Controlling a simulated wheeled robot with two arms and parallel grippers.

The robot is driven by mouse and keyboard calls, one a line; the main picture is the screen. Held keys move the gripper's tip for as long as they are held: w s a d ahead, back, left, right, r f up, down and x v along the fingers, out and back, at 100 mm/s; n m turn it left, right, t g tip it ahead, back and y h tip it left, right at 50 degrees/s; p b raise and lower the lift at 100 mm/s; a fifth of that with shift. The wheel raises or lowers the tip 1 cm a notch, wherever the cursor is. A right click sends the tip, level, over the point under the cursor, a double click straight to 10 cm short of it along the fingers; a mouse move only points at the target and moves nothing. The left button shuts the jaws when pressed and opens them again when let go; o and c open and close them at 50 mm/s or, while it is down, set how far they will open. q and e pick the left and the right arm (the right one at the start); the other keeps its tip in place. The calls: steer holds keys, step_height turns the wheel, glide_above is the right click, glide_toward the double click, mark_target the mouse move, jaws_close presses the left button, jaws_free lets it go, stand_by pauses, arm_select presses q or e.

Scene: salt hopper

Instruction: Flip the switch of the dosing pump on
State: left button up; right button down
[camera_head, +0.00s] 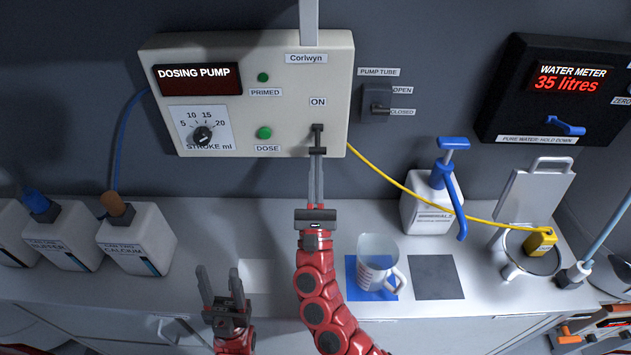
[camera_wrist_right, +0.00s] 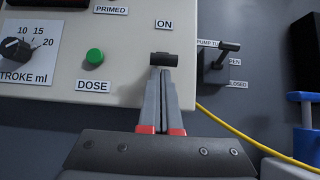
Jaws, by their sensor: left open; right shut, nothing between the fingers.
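My left gripper (camera_head: 221,283) is open and empty above the counter's front part.
A measuring jug (camera_head: 372,265) stands on a blue mat beside my right arm. A white pump bottle (camera_head: 425,205), a yellow tube (camera_head: 400,183) and a steel-lidded vessel (camera_head: 530,250) are to the right. White canisters (camera_head: 145,240) stand at left. The pump tube lever (camera_head: 379,104) is right of the pump.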

steer(key=shift+x, duration=1)
